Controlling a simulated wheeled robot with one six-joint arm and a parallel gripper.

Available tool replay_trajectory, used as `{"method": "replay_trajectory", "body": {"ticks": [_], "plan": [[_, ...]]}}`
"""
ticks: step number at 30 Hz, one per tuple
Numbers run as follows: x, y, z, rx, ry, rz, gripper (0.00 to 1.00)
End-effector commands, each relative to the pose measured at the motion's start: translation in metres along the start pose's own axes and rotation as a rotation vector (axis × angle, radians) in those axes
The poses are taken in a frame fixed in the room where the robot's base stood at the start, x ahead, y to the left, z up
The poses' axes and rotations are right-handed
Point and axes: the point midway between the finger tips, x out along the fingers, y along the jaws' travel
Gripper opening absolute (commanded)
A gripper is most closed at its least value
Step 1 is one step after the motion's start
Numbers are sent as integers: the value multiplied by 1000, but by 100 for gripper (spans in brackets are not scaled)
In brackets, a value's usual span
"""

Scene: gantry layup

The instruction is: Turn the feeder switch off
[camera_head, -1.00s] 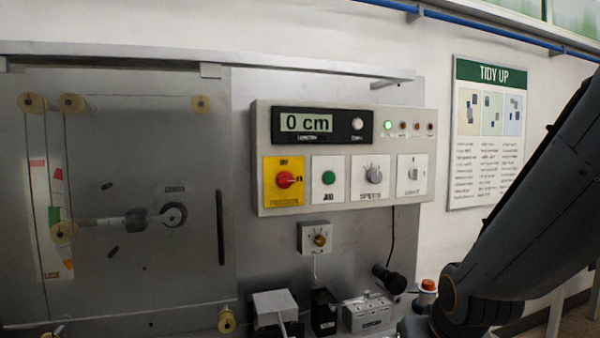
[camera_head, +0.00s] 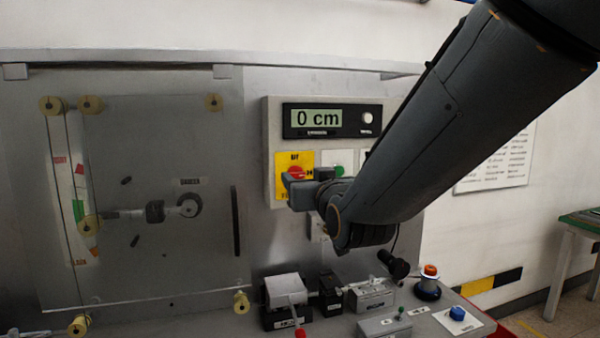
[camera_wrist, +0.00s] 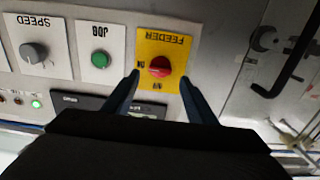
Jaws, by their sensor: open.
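The feeder switch is a red rotary knob (camera_wrist: 160,67) on a yellow plate (camera_wrist: 152,42) lettered FEEDER, upside down in the wrist view. The red knob also shows in the head view (camera_head: 296,173), partly covered by my gripper. My gripper (camera_wrist: 159,77) is open, with one finger on each side of the lower part of the plate and the knob between the fingertips. I cannot tell whether the fingers touch the panel. The knob's pointing direction is too small to tell now. In the head view my gripper (camera_head: 297,188) is in front of the yellow plate.
A green JOG button (camera_wrist: 100,60) and a grey SPEED knob (camera_wrist: 34,53) sit beside the switch. The display (camera_head: 317,118) reads 0 cm. A green lamp (camera_wrist: 36,104) is lit. Several small devices and an orange-topped button (camera_head: 430,270) stand on the ledge below.

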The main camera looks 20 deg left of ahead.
Motion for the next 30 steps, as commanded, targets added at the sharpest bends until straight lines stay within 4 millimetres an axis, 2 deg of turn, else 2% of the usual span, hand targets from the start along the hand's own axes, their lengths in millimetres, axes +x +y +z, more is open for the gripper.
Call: {"method": "replay_trajectory", "body": {"ticks": [3,9,19,20,27,30], "plan": [[15,0,0,0,-2,1,52],[29,0,0,1,-1,1,52],[32,0,1,1,-2,1,52],[32,0,1,1,-2,1,50],[32,0,1,1,-2,0,10],[32,0,1,-1,-2,0,10]]}}
